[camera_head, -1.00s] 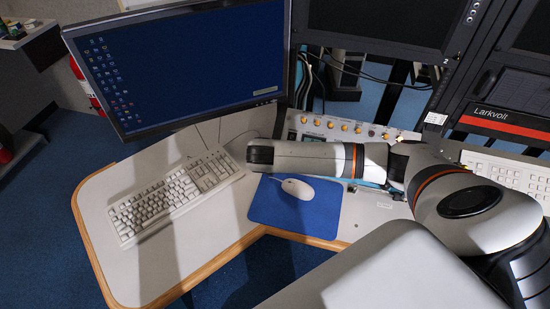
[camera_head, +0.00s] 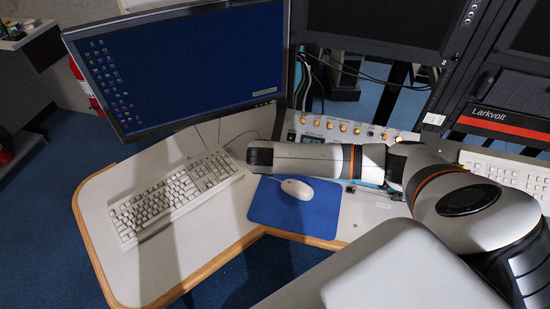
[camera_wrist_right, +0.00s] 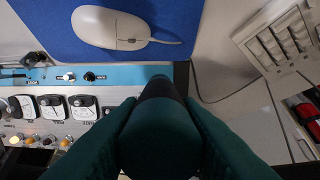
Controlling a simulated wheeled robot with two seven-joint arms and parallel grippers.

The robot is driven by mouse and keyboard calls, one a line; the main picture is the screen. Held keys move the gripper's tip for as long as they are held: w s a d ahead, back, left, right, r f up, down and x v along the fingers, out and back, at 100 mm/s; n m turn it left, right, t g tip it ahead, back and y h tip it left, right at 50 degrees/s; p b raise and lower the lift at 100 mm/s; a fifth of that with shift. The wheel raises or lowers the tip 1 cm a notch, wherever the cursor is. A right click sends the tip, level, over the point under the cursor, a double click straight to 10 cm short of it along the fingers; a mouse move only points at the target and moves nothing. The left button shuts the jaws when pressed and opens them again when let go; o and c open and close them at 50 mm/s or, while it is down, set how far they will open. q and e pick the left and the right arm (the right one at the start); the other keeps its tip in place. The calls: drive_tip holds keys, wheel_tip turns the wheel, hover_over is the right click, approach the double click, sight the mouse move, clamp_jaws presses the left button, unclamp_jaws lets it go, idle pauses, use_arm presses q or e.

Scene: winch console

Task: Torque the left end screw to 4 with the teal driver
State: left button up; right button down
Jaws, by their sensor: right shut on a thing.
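The teal driver (camera_wrist_right: 160,128) is in the right wrist view, a dark teal handle seen from behind, with its front end over the end of a light blue strip (camera_wrist_right: 120,76). My right gripper (camera_wrist_right: 160,140) is shut on it, with dark fingers on both sides. The driver's tip and the screw at that end of the strip are hidden behind the handle, so I cannot tell whether they touch. Two knobs or screws (camera_wrist_right: 80,76) show farther along the strip. In the head view my right arm hides the gripper and driver. My left gripper is not in view.
A white mouse (camera_head: 297,188) lies on a blue mat (camera_head: 270,210), close to my right arm. A keyboard (camera_head: 175,197) and a monitor (camera_head: 185,65) stand to the left. A panel with several lit knobs (camera_head: 343,127) is behind the arm.

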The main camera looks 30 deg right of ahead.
drive_tip(key=shift+w+d+f, duration=0.35)
drive_tip(key=shift+f, duration=0.2)
idle(1.4)
drive_tip(key=shift+d+f+p, duration=0.15)
drive_tip(key=shift+p, duration=1.5)
idle(0.6)
drive_tip(key=shift+s+r+p, duration=0.1)
drive_tip(key=shift+r+p, duration=0.25)
drive_tip(key=shift+p, duration=0.3)
drive_tip(key=shift+p+v, duration=1.4)
drive_tip(key=shift+p, duration=0.3)
drive_tip(key=shift+p+v, duration=0.65)
drive_tip(key=shift+v, duration=0.35)
drive_tip(key=shift+s+a, duration=0.1)
drive_tip(key=shift+a, duration=0.2)
drive_tip(key=shift+s+a+r, duration=0.2)
drive_tip(key=shift+r, duration=0.25)
